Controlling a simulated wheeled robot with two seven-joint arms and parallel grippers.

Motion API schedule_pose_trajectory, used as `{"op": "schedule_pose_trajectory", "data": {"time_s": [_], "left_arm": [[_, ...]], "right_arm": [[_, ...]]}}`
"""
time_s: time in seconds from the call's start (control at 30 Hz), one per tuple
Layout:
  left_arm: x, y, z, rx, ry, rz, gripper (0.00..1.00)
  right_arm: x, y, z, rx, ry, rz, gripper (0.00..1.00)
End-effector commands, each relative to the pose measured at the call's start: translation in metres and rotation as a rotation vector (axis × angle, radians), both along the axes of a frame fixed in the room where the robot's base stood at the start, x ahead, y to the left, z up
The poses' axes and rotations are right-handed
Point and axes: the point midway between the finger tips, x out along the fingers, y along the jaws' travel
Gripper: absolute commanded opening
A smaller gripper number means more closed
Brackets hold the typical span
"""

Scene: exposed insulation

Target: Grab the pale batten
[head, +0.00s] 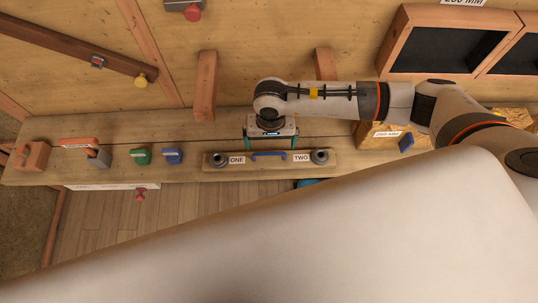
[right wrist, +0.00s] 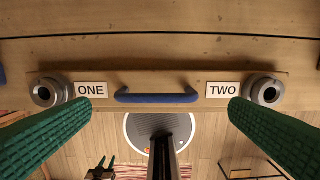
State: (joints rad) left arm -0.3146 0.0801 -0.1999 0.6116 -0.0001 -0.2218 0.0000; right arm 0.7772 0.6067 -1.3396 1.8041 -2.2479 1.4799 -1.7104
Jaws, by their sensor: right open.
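The pale batten (head: 270,166) lies along the front of a wooden shelf, with a blue bar handle (head: 268,153) in its middle, labels ONE and TWO and a round grey fitting near each end. It also shows in the right wrist view (right wrist: 155,78), with the blue handle (right wrist: 156,97) centred. My right gripper (head: 270,143) is open above the batten's middle. Its green fingers (right wrist: 160,106) stand wide apart on either side of the handle, apparently touching nothing. What seems to be my left gripper (right wrist: 104,168) shows small and low in the right wrist view; its jaw state is unclear.
Wooden uprights (head: 206,85) rise behind. A wooden box (head: 380,135) stands right. A large pale surface hides the lower foreground.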

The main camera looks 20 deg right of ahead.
Motion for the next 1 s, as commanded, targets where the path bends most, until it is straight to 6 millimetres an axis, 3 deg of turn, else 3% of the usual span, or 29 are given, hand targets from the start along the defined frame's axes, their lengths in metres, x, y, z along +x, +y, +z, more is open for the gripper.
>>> {"op": "schedule_pose_trajectory", "data": {"time_s": [0.17, 0.47, 0.6, 0.83, 1.0], "left_arm": [[-0.006, 0.000, 0.006, 0.001, 0.008, -0.001, 0.36], [0.031, -0.002, 0.033, -0.004, -0.048, -0.001, 0.36], [0.025, -0.002, 0.035, -0.004, -0.040, -0.001, 0.36], [0.014, -0.001, 0.033, -0.002, -0.022, -0.001, 0.36], [0.014, -0.001, 0.033, -0.002, -0.022, -0.001, 0.36]], "right_arm": [[0.000, 0.000, -0.013, 0.001, 0.000, -0.002, 1.00], [-0.008, 0.005, -0.051, 0.001, 0.003, -0.003, 1.00], [-0.007, 0.005, -0.064, 0.002, -0.001, -0.001, 1.00], [-0.007, 0.005, -0.066, 0.002, -0.002, -0.001, 1.00], [-0.007, 0.005, -0.066, 0.002, -0.002, -0.001, 0.72]]}}
